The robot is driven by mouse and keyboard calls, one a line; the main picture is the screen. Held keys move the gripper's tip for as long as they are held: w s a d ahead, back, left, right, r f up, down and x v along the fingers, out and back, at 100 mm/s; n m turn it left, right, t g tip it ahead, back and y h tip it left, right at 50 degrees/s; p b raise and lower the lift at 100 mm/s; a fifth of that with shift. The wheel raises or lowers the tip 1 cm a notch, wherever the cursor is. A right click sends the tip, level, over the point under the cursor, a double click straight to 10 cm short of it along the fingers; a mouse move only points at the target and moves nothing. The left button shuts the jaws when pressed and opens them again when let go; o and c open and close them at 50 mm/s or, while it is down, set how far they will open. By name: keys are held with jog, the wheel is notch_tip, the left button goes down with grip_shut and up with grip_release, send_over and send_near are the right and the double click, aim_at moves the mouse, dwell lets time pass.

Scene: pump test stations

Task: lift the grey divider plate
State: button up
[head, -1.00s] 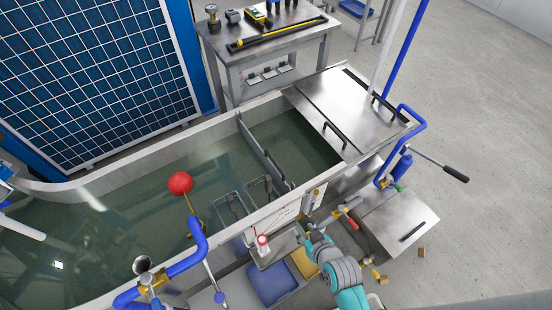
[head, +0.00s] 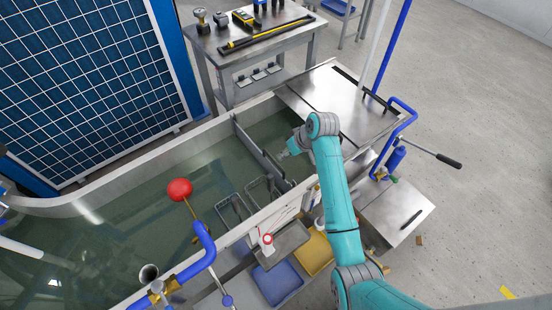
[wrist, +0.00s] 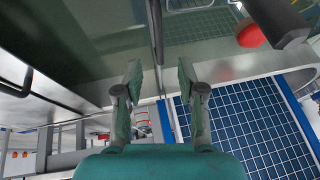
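The grey divider plate (head: 256,146) stands upright across the water tank (head: 150,165), between the metal cover and the wire baskets. In the wrist view the plate (wrist: 155,28) shows nearly edge-on as a thin dark strip, in line with the gap between my fingers. My gripper (head: 283,154) is above the tank, just right of the plate in the head view. In the wrist view my gripper (wrist: 160,78) is open with nothing between its fingers. I cannot tell exactly how far the fingertips are from the plate.
A metal cover (head: 330,105) with a handle lies over the tank's right end. Wire baskets (head: 250,200) hang beside the plate. A red ball float (head: 179,190) rises on a rod to the left. A tool table (head: 255,50) stands behind.

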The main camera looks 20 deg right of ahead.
aim_at(274, 160)
jog(key=x, duration=0.3)
jog(key=w+x, duration=0.1)
jog(key=x, duration=0.5)
jog(key=shift+w+a+r, duration=0.15)
jog(key=shift+w, duration=0.1)
grip_shut()
